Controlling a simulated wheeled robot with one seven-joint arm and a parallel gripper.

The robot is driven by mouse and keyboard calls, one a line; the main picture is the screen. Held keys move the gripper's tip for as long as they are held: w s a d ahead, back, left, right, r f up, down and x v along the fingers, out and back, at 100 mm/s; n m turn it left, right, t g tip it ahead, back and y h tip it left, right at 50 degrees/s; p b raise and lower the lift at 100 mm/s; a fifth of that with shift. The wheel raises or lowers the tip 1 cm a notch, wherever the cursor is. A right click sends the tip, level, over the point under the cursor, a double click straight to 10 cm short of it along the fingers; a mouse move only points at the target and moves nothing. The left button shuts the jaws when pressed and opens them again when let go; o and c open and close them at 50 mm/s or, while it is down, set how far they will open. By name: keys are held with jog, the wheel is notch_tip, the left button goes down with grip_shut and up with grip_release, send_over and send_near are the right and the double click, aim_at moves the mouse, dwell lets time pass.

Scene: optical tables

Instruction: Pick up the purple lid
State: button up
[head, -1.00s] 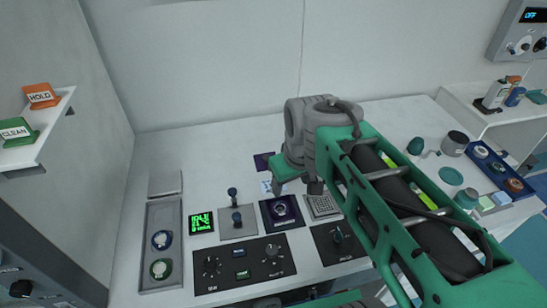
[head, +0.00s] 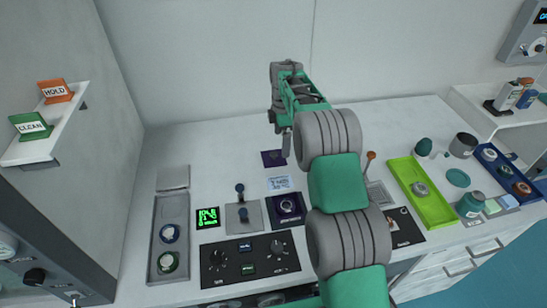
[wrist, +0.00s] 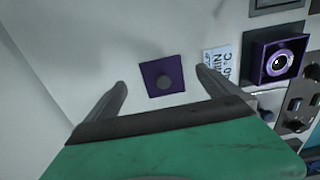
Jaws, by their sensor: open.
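The purple lid (head: 274,158) is a flat dark purple square lying on the white table near the back wall. In the head view my gripper (head: 284,145) hangs just beside the lid and partly covers that area. A purple square box (head: 288,207) with a round item inside stands nearer the front and also shows in the wrist view (wrist: 276,62).
A printed label card (head: 284,183) lies between lid and box. Left are a small joystick panel (head: 243,215), a green display (head: 208,217) and a grey tray (head: 158,247). A lime tray (head: 421,193) is on the right. The table left of the lid is clear.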

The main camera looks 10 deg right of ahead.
aim_at(274, 156)
notch_tip(274, 156, down, 6)
jog(key=shift+f+p, duration=0.1)
jog(key=shift+p, duration=1)
jog(key=c, duration=1.4)
